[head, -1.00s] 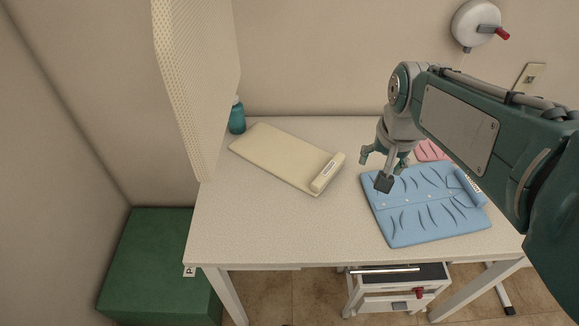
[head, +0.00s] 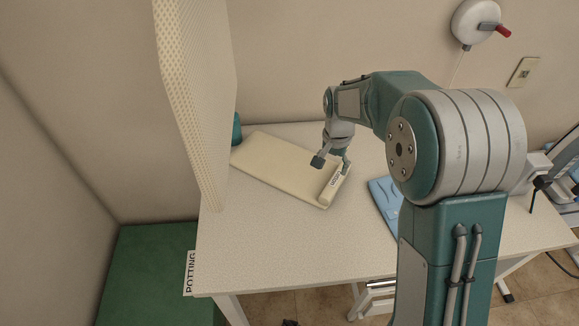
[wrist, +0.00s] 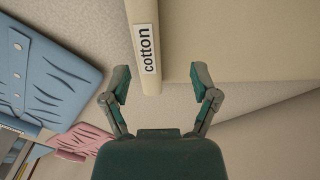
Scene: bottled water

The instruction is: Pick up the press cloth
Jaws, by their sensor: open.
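The press cloth appears to be the cream, flat cloth (head: 275,160) on the table, with a rolled right end bearing a white label. In the wrist view, the label on the cloth (wrist: 240,40) reads "cotton". My gripper (head: 332,165) is open and empty, above the cloth near its rolled, labelled end. In the wrist view, the fingers of my gripper (wrist: 160,75) are spread, with the roll between them and ahead. I see no contact with the cloth.
A folded blue garment (head: 384,196) lies to the right, partly hidden by my arm. A pink cloth (wrist: 83,141) lies beyond it. A teal bottle (head: 236,128) stands behind a perforated cream panel (head: 195,100). The table's (head: 270,240) front left is clear. A green box (head: 145,270) stands left.

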